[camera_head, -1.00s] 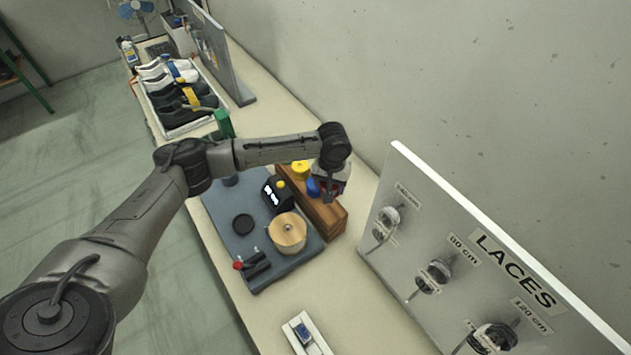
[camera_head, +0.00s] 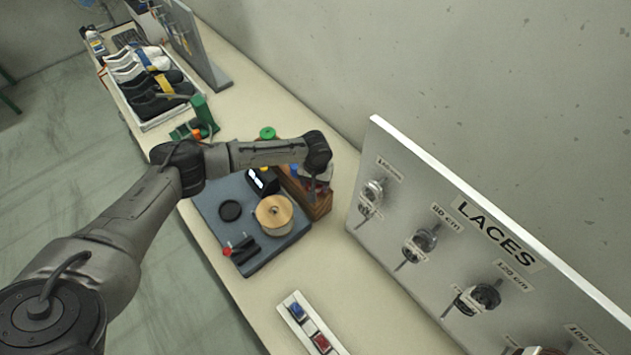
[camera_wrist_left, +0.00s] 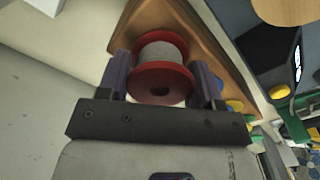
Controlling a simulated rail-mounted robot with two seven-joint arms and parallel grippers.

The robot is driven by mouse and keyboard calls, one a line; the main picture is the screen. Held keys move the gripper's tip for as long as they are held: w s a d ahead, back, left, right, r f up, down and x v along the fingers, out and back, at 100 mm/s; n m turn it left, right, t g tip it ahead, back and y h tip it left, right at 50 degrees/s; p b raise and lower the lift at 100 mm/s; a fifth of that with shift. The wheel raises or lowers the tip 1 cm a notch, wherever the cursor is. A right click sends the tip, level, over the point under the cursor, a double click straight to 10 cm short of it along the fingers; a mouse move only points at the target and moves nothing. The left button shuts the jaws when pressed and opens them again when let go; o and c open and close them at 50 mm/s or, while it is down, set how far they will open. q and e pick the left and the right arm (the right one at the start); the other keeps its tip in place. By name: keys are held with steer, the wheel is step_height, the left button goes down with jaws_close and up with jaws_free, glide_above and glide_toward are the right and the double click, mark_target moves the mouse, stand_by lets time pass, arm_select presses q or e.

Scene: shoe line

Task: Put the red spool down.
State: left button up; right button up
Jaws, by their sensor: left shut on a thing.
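The red spool (camera_wrist_left: 160,82) has red flanges and is wound with pale grey thread. In the left wrist view it sits between the two fingers of my left gripper (camera_wrist_left: 163,85), which are shut on it. In the head view my left gripper (camera_head: 314,190) is at the near end of the brown wooden rack (camera_head: 319,209), and the spool is mostly hidden there. The rack's wood (camera_wrist_left: 205,40) also shows around the spool in the wrist view. I cannot tell whether the spool touches the rack. My right gripper is not in view.
A grey-blue mat (camera_head: 225,195) beside the rack holds a tan round spool (camera_head: 273,214) and a black disc (camera_head: 230,210). A green spool (camera_head: 267,133) shows behind my arm. The laces board (camera_head: 450,240) stands close on the right. A button box (camera_head: 310,326) is nearer.

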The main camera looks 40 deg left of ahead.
arm_select(q)
steer(key=shift+f, duration=0.1)
steer(key=o, duration=1)
steer(key=shift+o, duration=0.2)
step_height(320, 180, up, 12)
steer(key=shift+r, duration=0.2)
